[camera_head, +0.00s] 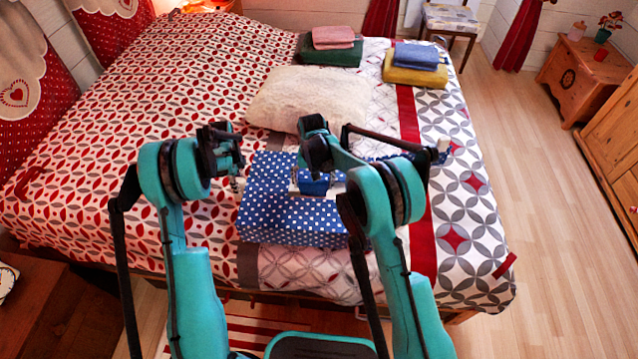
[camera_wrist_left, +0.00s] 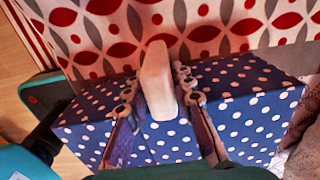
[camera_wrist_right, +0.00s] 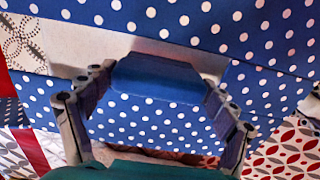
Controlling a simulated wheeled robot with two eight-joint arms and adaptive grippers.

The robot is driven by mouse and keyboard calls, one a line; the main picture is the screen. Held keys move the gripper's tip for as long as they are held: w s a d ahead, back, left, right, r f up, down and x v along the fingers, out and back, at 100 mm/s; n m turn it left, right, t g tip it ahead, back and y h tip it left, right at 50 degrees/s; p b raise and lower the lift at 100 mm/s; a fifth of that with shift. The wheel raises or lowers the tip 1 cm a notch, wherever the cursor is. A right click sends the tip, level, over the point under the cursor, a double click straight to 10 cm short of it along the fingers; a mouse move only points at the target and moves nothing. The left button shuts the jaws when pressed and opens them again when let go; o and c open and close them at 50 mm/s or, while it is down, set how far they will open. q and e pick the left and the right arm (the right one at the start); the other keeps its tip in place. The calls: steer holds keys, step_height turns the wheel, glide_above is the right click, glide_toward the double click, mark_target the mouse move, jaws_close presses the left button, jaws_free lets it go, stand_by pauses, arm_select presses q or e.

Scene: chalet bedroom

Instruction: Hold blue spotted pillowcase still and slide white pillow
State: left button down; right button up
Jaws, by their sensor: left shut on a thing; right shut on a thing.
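The blue spotted pillowcase (camera_head: 285,215) lies box-shaped near the bed's front edge. The white pillow (camera_head: 310,97) lies flat beyond it, apart from both grippers. My left gripper (camera_head: 238,182) is at the pillowcase's left side, shut on a pale tab-like block (camera_wrist_left: 157,80); the spotted pillowcase (camera_wrist_left: 235,105) surrounds it in the left wrist view. My right gripper (camera_head: 313,182) is over the pillowcase's middle, shut on a plain blue block (camera_wrist_right: 158,80). Spotted cloth (camera_wrist_right: 170,25) spreads around it in the right wrist view. My right arm hides the pillowcase's right part.
Pink and green folded towels (camera_head: 333,38) lie at the bed's far side, with blue and yellow ones (camera_head: 416,62) to their right. A wooden chest (camera_head: 575,80) stands at far right.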

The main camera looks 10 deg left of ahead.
arm_select(q)
steer(key=shift+d, duration=0.1)
arm_select(e)
steer(key=shift+a+f, duration=0.1)
steer(key=shift+a, duration=0.1)
steer(key=shift+a, duration=1.15)
steer(key=o, duration=1.3)
steer(key=shift+d, duration=0.1)
steer(key=shift+r, duration=0.3)
arm_select(q)
steer(key=c, duration=1.2)
jaws_free()
arm_select(e)
step_height(320, 180, up, 12)
steer(key=shift+f, duration=0.25)
